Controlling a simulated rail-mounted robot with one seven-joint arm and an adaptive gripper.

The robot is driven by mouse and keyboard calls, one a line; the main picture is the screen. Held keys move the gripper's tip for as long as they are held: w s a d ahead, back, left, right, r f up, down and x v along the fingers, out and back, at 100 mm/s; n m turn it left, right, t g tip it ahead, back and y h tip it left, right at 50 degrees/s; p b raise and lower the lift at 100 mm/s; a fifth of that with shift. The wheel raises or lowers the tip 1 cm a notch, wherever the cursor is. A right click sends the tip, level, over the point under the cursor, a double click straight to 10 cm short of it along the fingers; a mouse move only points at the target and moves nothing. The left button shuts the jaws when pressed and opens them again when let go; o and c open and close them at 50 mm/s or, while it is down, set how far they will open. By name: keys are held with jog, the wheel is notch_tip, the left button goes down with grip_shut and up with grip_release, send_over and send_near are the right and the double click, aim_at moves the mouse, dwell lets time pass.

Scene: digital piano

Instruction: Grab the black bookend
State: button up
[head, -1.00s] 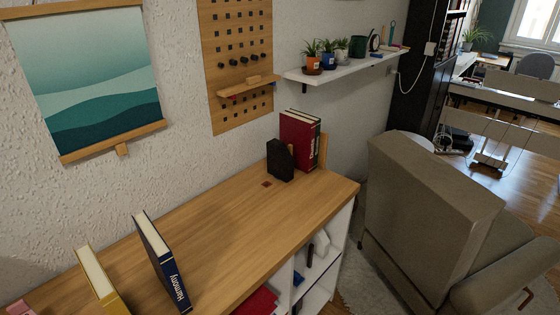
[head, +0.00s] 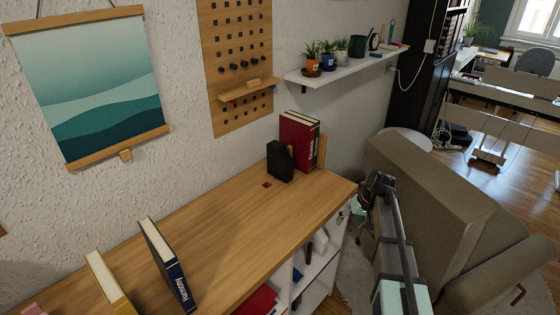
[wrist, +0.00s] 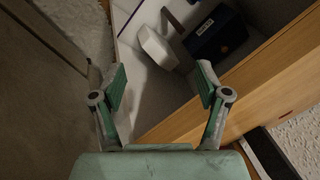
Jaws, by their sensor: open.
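The black bookend (head: 280,161) stands upright near the far right end of the wooden cabinet top, beside the red books (head: 299,139). My gripper (head: 366,198) is beyond the cabinet's right edge, to the right of the bookend and apart from it. In the wrist view my gripper (wrist: 162,83) is open, its green-padded fingers spread with nothing between them. A dark shape shows at the lower right of the wrist view; I cannot tell whether it is the bookend.
A blue book (head: 166,262) and a yellow book (head: 108,284) stand at the near left of the cabinet top (head: 226,215). Its middle is clear. Open compartments below hold a white object (wrist: 157,47) and a dark blue box (wrist: 216,34). A beige armchair (head: 430,205) stands at right.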

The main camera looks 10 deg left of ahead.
jog(key=shift+n+t, duration=0.4)
jog(key=shift+n, duration=0.5)
jog(key=w+r, duration=0.2)
jog(key=r, duration=0.1)
jog(key=w+a+r, duration=0.1)
jog(key=w+r, duration=0.2)
jog(key=r, duration=0.1)
jog(key=w+a+r, duration=0.1)
jog(key=w+r, duration=0.1)
jog(key=r, duration=0.2)
jog(key=shift+w+a+r, duration=0.25)
jog(key=shift+w, duration=0.05)
jog(key=w+a+r+n+b, duration=0.1)
jog(key=w+a+r+n, duration=0.1)
jog(key=w+a+r, duration=0.3)
jog(key=w+a+r+n, duration=0.2)
jog(key=a+r, duration=0.5)
jog(key=n, duration=0.3)
send_near(279, 145)
jog(key=p+x, duration=0.2)
jog(key=x, duration=0.3)
jog(key=shift+s+f, duration=0.15)
jog(key=shift+p+x, duration=1.4)
jog(key=shift+x, duration=1.15)
jog(key=shift+t, duration=0.3)
grip_shut()
